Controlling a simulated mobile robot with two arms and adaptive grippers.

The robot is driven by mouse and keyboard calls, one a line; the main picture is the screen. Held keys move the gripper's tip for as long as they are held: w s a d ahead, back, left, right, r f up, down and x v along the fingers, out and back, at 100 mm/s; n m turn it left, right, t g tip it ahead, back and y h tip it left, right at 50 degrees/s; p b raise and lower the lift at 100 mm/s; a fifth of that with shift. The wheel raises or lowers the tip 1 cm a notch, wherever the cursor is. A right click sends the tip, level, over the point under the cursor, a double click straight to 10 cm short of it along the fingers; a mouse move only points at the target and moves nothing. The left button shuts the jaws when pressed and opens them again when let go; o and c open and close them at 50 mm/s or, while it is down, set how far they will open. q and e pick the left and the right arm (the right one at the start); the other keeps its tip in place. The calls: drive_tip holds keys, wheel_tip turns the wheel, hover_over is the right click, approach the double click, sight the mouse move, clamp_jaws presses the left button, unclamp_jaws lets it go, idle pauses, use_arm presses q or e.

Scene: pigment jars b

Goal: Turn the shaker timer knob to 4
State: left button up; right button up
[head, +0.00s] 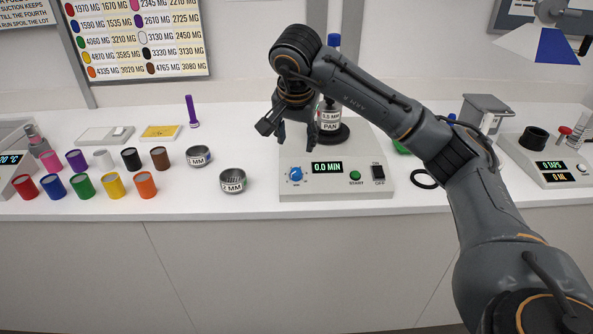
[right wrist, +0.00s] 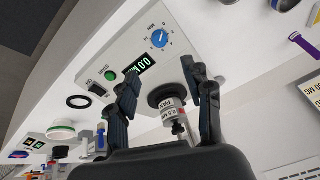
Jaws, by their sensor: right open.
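The shaker (head: 335,190) is a pale box on the counter with a display (head: 327,167) reading 0.0 MIN. Its blue timer knob (head: 296,174) sits left of the display, above a small "MIN" label; the knob also shows in the right wrist view (right wrist: 159,38), with marks around it. My right gripper (head: 297,138) is open and empty above the back left part of the shaker, behind the knob and apart from it. In the right wrist view its two fingers (right wrist: 160,82) stand either side of a pan label. My left gripper is not in view.
A green START button (head: 355,175) and black switch (head: 378,174) are right of the display. A pan piece (head: 330,120) stands on the shaker, partly hidden by my arm. Sieves (head: 232,180) and several coloured jars (head: 145,185) stand left. The counter front is clear.

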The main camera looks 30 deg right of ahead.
sight(296, 171)
drive_tip(key=p+x, duration=0.1)
drive_tip(key=x, duration=1.2)
drive_tip(key=shift+w+d+f+p, duration=0.1)
drive_tip(key=shift+f+p, duration=0.15)
drive_tip(key=shift+p, duration=0.1)
clamp_jaws()
